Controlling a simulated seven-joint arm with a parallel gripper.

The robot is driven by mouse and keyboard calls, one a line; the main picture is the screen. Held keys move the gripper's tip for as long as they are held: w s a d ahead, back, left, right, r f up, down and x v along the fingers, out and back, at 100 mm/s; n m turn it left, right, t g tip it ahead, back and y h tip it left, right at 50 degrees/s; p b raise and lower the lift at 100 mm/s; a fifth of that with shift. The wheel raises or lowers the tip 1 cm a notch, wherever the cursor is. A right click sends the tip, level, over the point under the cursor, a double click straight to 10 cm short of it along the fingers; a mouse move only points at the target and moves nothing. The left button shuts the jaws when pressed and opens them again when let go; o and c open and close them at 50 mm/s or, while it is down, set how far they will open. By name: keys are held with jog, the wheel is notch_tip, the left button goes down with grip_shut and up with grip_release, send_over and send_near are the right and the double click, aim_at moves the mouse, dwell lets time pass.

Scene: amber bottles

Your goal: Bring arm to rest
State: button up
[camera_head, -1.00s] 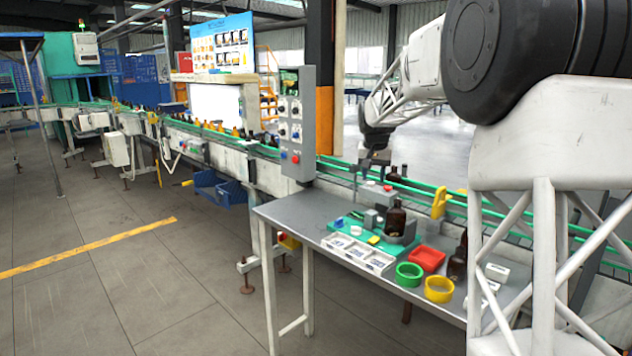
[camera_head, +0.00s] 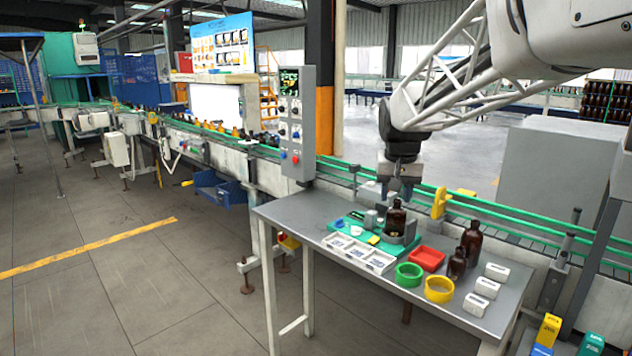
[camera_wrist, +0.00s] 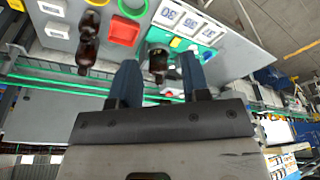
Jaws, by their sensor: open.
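My gripper (camera_head: 400,190) hangs at the far side of the grey table (camera_head: 290,213), above and just behind an amber bottle (camera_head: 396,218) that stands on the green fixture (camera_head: 345,243). In the wrist view my gripper (camera_wrist: 157,70) has its two dark fingers spread, with nothing held between them. That amber bottle (camera_wrist: 158,62) shows beyond the gap between the fingers. Two more amber bottles, a taller one (camera_head: 471,243) and a smaller one (camera_head: 457,264), stand upright at the right part of the table.
A red tray (camera_head: 427,259), a green ring (camera_head: 409,275) and a yellow ring (camera_head: 439,290) lie near the table front. The conveyor (camera_head: 500,228) runs close behind the table.

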jog(key=s+f, duration=0.4)
jog(key=s, duration=0.8)
jog(key=s+f, duration=0.4)
jog(key=s, duration=0.8)
jog(key=s+f+n, duration=0.1)
jog(key=s+f, duration=0.2)
jog(key=s, duration=1)
jog(key=shift+d+f, duration=0.15)
jog(key=shift+f, duration=0.25)
jog(key=shift+o, duration=0.4)
jog(key=shift+o, duration=1.1)
jog(key=shift+w+r, duration=0.1)
